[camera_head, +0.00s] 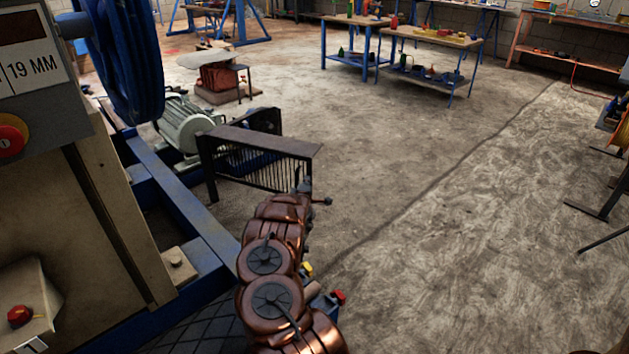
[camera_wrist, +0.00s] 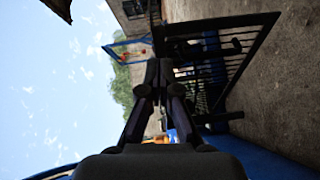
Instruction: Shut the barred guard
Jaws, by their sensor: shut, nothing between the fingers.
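The barred guard (camera_head: 265,141) is a dark metal frame with thin upright bars. In the head view it stands out to the right from beside the blue machine frame, and the grey motor (camera_head: 187,124) is exposed behind it. My gripper (camera_head: 306,187) is near the guard's right end, on the near side; my arm hides part of it. In the wrist view the guard (camera_wrist: 262,42) appears sideways on the right, with its bars running across. My gripper's fingers (camera_wrist: 158,72) are together and empty, beside the guard's edge; I cannot tell if they touch it.
The blue machine frame (camera_head: 190,205) and the beige machine body (camera_head: 75,195) stand close on the left. A blue flywheel (camera_head: 128,55) rises above. The concrete floor to the right is open. Workbenches (camera_head: 435,38) stand at the back, and dark stand legs (camera_head: 592,208) at the right edge.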

